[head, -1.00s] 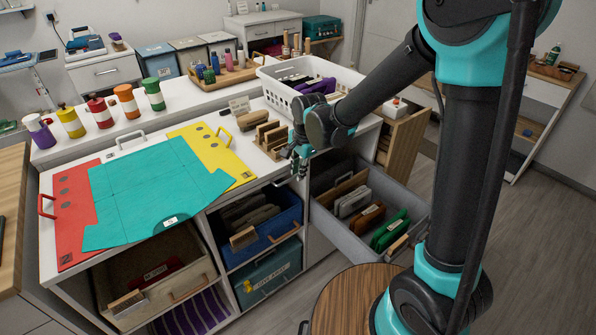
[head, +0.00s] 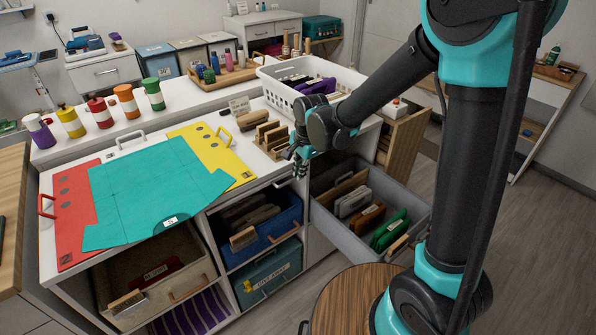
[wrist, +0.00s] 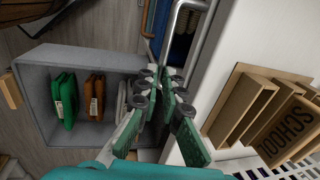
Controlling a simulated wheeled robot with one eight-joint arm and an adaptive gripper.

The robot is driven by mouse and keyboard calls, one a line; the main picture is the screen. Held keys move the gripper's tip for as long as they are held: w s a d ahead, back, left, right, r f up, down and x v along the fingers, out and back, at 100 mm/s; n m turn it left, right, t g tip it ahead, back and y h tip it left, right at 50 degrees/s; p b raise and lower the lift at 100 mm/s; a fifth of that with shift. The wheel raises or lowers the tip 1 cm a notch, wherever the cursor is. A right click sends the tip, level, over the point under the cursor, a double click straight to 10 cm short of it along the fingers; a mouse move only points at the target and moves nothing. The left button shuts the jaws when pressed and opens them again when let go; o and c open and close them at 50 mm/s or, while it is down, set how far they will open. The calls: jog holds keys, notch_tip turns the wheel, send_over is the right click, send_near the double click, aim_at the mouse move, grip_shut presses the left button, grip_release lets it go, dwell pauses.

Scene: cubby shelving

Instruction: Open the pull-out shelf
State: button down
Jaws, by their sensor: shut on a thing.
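The pull-out shelf's metal handle (wrist: 178,34) runs along the front edge of the white counter in the wrist view. In the head view the handle (head: 284,182) shows just below the counter's edge. My gripper (wrist: 168,82) is shut on the end of this handle, its green-padded fingers close together around it. In the head view my gripper (head: 300,160) is at the counter's front edge, pointing down. The fingers hide the gripped part of the handle. The shelf panel itself is hard to make out.
A grey drawer (head: 335,229) with folded items stands pulled out below and right of my gripper. A wooden rack (head: 270,150) and white basket (head: 335,80) are close by on the counter. A blue bin (head: 285,228) is below. A round wooden stool (head: 335,300) stands in front.

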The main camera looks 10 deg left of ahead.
jog(key=s+d, duration=1.8)
jog(key=d, duration=0.2)
jog(key=shift+s+d, duration=0.3)
jog(key=c, duration=1.9)
grip_release()
jog(key=shift+w, duration=0.1)
jog(key=shift+s+d+r, duration=0.25)
jog(key=shift+d+r, duration=0.05)
jog(key=shift+r, duration=1.65)
jog(key=shift+s+d+r, duration=0.25)
jog(key=shift+s+r, duration=0.05)
jog(key=shift+r, duration=1.65)
jog(key=shift+s+d+r, duration=0.25)
jog(key=shift+d+r, duration=0.05)
jog(key=shift+r, duration=1.65)
jog(key=w+d+f+n+t, duration=0.1)
jog(key=w+d+f+n, duration=0.1)
jog(key=d+f, duration=0.1)
jog(key=w+d+f+n+t+h, duration=0.1)
jog(key=w+d+f+n, duration=0.2)
jog(key=f, duration=0.2)
jog(key=w+d+f+n, duration=0.2)
jog(key=d+f+n, duration=0.1)
jog(key=d+f, duration=0.1)
jog(key=shift+w+t+h, duration=0.25)
jog(key=shift+t+h, duration=0.05)
jog(key=shift+t, duration=0.1)
